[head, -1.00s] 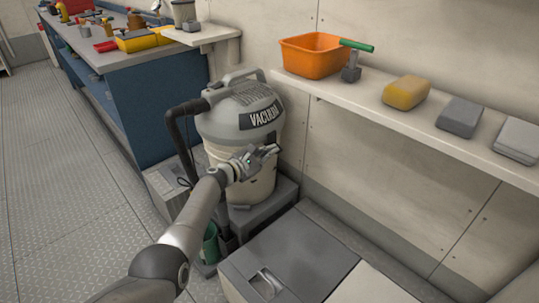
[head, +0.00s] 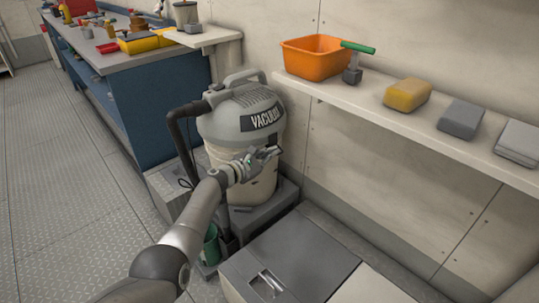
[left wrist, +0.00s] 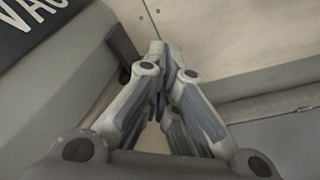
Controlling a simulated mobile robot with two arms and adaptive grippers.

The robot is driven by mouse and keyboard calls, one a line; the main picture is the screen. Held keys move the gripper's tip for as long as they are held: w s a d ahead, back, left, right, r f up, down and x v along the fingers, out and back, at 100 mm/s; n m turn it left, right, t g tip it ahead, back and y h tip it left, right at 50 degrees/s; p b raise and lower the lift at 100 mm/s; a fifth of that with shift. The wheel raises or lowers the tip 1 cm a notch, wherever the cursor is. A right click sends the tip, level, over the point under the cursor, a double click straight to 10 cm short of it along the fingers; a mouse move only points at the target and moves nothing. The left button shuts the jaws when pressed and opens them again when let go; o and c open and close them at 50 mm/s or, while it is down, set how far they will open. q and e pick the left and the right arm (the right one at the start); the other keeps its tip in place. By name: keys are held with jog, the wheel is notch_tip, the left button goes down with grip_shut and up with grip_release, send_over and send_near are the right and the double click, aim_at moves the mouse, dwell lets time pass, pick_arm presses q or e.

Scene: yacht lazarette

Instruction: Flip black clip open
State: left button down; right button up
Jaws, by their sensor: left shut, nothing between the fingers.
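The grey shop vacuum (head: 240,128) with its VACUUM label stands against the wall in the head view. Its lid sits on a paler drum (head: 260,187). My left gripper (head: 274,152) is shut and empty, in front of the vacuum's upper drum just below the lid. In the left wrist view my shut fingers (left wrist: 158,48) point towards the pale wall, with the vacuum's side (left wrist: 60,75) at the left. My right gripper is not in view.
A shelf (head: 420,130) along the wall holds an orange bin (head: 312,62), a green-handled tool (head: 355,60), a yellow sponge (head: 407,94) and grey blocks. A grey-lidded box (head: 295,250) stands in front of the vacuum. A blue workbench (head: 150,110) is behind it. Open floor lies at left.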

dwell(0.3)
pick_arm(q)
jog(key=v, duration=1.2)
dwell(0.4)
jog(key=shift+s, duration=0.1)
